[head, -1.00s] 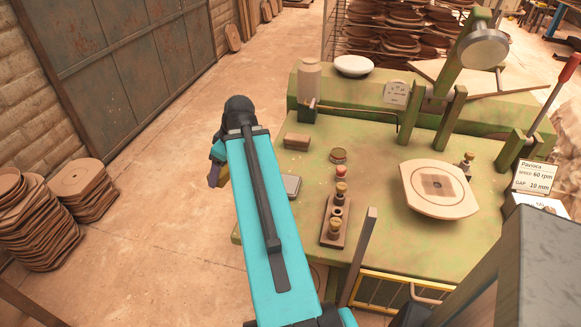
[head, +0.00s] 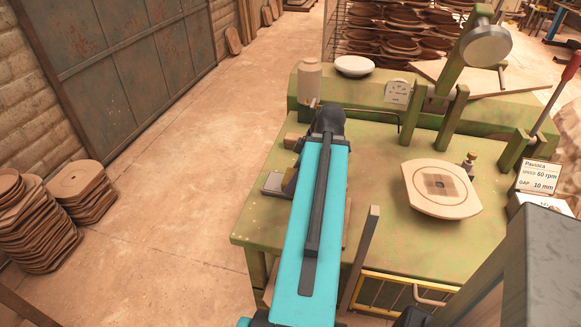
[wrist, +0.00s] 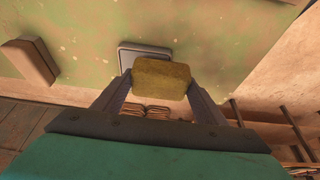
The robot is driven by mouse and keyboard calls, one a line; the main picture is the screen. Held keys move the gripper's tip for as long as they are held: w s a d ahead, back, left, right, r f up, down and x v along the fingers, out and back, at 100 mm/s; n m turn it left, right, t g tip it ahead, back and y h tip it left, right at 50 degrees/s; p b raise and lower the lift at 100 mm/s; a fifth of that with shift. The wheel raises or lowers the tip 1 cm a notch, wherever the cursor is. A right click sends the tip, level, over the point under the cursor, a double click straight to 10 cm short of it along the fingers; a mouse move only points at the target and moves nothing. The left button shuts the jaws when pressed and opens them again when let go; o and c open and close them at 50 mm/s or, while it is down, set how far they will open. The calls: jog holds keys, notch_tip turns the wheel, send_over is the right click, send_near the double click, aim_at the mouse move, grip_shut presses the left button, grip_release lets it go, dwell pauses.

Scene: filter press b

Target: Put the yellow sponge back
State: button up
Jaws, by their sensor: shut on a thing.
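The yellow sponge (wrist: 162,76) is held between the two fingers of my gripper (wrist: 158,92) in the wrist view. A shallow grey tray (wrist: 133,48) shows just past the sponge, and the sponge hides part of it. In the head view the grey tray (head: 272,183) lies on the green table at its left side. My gripper (head: 289,181) is next to the tray there, mostly hidden by my arm. I cannot make out the sponge in the head view. The height of the sponge over the table is not clear.
A brown block (head: 291,141) lies behind the tray; it also shows in the wrist view (wrist: 28,62). A beige bottle (head: 309,82) and a white bowl (head: 353,66) stand at the back. My arm hides the table's middle.

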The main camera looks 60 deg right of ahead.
jog(key=shift+s+d, duration=0.15)
jog(key=shift+s, duration=0.25)
jog(key=shift+w+d+f+p, duration=0.25)
jog(key=shift+w+d+p, duration=0.35)
jog(key=shift+w+d, duration=1.3)
jog(key=shift+w+d+f+p, duration=0.45)
jog(key=shift+w+d, duration=0.85)
jog(key=shift+d, duration=1.1)
jog(key=shift+w+d+f+p, duration=0.1)
jog(key=shift+w+d+p, duration=0.6)
jog(key=shift+w+d, duration=1.2)
jog(key=shift+s+d, duration=0.25)
jog(key=shift+s, duration=0.05)
jog(key=shift+f, duration=0.1)
jog(key=shift+f+p, duration=0.65)
jog(key=shift+f, duration=1)
jog(key=shift+f, duration=0.2)
jog(key=o, duration=0.9)
jog(key=shift+o, duration=0.2)
